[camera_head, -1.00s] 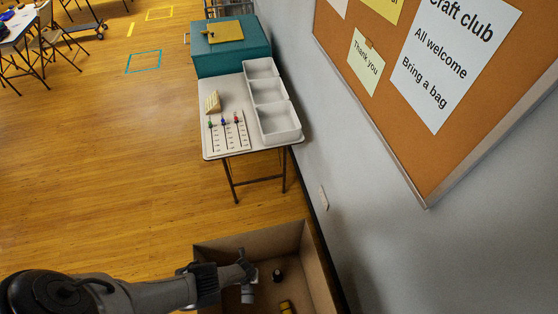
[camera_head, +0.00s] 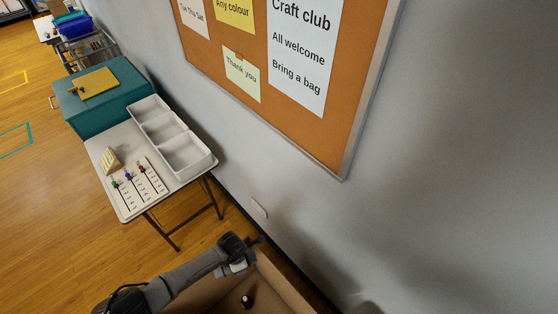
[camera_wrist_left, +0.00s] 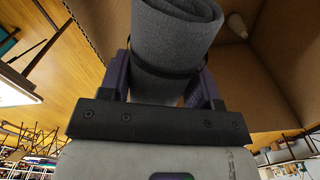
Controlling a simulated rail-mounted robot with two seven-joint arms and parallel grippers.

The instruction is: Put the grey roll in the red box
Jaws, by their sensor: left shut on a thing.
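The grey roll (camera_wrist_left: 172,45) is a rolled dark grey sheet with a dark band around it. In the left wrist view it stands between the two fingers of my left gripper (camera_wrist_left: 165,85), which is shut on it. In the head view my left gripper (camera_head: 240,264) is over the open cardboard box at the bottom, and a pale grey end of what looks like the roll (camera_head: 238,267) shows below it. I see no red box in either view. My right gripper is not in view.
The cardboard box (camera_head: 284,280) holds a dark item with a pale top (camera_head: 247,301). A small table (camera_head: 106,150) carries white trays (camera_head: 187,155) and a counting board (camera_head: 140,187). A teal chest (camera_head: 112,108) stands behind. The wall is close on the right.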

